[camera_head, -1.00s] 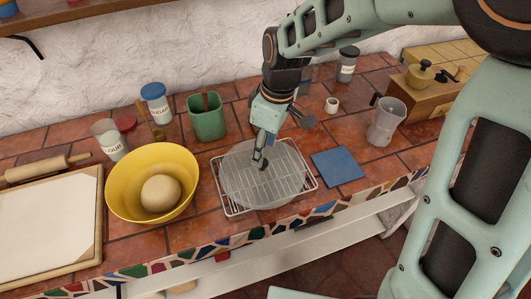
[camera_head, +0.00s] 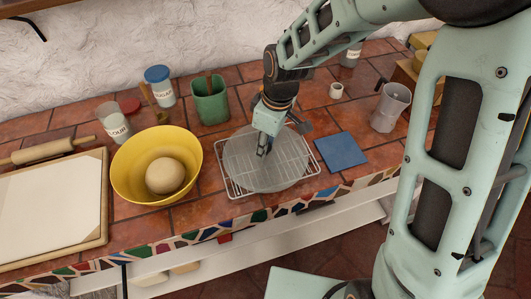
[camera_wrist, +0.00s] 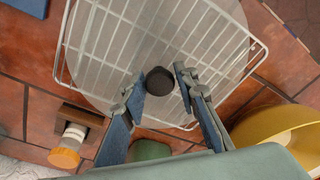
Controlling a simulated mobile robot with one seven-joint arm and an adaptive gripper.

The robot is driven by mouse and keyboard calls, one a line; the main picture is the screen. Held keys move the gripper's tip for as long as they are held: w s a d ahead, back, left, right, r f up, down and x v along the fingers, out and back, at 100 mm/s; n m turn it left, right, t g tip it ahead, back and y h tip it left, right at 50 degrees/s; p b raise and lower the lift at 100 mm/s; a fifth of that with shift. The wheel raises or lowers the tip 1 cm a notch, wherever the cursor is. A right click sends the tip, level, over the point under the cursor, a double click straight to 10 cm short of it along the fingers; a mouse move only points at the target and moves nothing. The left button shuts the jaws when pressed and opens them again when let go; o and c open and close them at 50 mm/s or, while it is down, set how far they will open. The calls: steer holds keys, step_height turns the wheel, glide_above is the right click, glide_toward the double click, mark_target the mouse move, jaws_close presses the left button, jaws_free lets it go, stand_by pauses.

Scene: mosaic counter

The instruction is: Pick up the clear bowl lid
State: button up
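The clear bowl lid (camera_head: 258,173) is a round, see-through disc lying on the wire cooling rack (camera_head: 224,183). It also shows in the wrist view (camera_wrist: 125,35) as a pale disc with a dark round knob (camera_wrist: 159,81). My gripper (camera_head: 264,153) points down over the lid. In the wrist view my gripper (camera_wrist: 158,84) has its two fingers apart, one on each side of the knob, with gaps visible. The fingertips look close to knob height, but exact depth cannot be told. The knob is hard to make out in the head view.
A yellow bowl (camera_head: 128,185) with a dough ball (camera_head: 165,175) stands left of the rack. A green pot (camera_head: 210,103) stands behind it, and a blue tile (camera_head: 341,151) lies to the right. A metal jug (camera_head: 390,108) stands farther right.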

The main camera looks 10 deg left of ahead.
jaws_close()
steer(key=shift+r, duration=0.15)
